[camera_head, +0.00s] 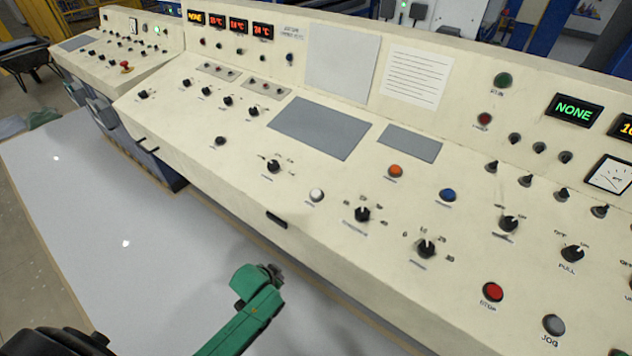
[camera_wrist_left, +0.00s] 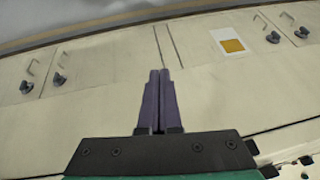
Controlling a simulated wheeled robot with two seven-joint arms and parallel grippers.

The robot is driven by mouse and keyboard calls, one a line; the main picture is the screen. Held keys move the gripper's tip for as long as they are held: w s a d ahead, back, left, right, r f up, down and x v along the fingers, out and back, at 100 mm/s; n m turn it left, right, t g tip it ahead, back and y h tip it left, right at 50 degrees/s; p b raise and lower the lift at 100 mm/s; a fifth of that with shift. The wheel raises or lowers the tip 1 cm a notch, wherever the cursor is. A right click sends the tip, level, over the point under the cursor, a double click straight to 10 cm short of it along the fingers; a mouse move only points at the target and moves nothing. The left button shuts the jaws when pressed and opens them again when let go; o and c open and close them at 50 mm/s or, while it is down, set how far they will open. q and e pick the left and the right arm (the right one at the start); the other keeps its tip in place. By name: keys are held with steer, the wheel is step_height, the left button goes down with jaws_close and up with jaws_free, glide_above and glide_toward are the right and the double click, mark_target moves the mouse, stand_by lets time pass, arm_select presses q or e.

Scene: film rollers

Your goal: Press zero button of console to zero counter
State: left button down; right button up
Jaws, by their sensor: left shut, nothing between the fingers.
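The cream console (camera_head: 200,110) runs across the head view, its sloped top full of knobs and buttons. A white button (camera_head: 316,195), an orange button (camera_head: 395,171) and a blue button (camera_head: 447,195) sit near its middle. Their labels are too small to read, so I cannot tell which is the zero button. My left gripper (camera_head: 273,272) is in front of the console, below the top's front edge and apart from the buttons. In the left wrist view its purple fingers (camera_wrist_left: 160,75) are together and empty, in front of the console's panelled side. My right gripper is not in view.
A red STOP button (camera_head: 493,291) and a grey JOG button (camera_head: 553,324) lie at the right. Knobs (camera_head: 362,214) stick up between buttons. A small black handle (camera_head: 277,220) is on the front edge. The pale floor (camera_head: 110,230) before the console is clear.

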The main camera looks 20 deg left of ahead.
arm_select(q)
steer(key=w+d+r+m+t+p, duration=0.1)
steer(key=w+r, duration=0.2)
steer(key=r, duration=0.3)
steer(key=w+d+r+p, duration=0.1)
steer(key=w+d+r, duration=0.15)
steer(key=r, duration=0.35)
steer(key=m+t+h+p, duration=0.1)
steer(key=m+t+p, duration=0.1)
steer(key=m+t, duration=0.1)
glide_toward(316, 193)
steer(key=shift+s+f, duration=1.1)
steer(key=shift+f, duration=0.05)
steer(key=w+r+m+t+h+p, duration=0.1)
steer(key=w+r+m, duration=0.2)
steer(key=w+r, duration=0.3)
step_height(316, 193, up, 2)
steer(key=shift+a+r+h, duration=0.15)
steer(key=shift+h, duration=0.15)
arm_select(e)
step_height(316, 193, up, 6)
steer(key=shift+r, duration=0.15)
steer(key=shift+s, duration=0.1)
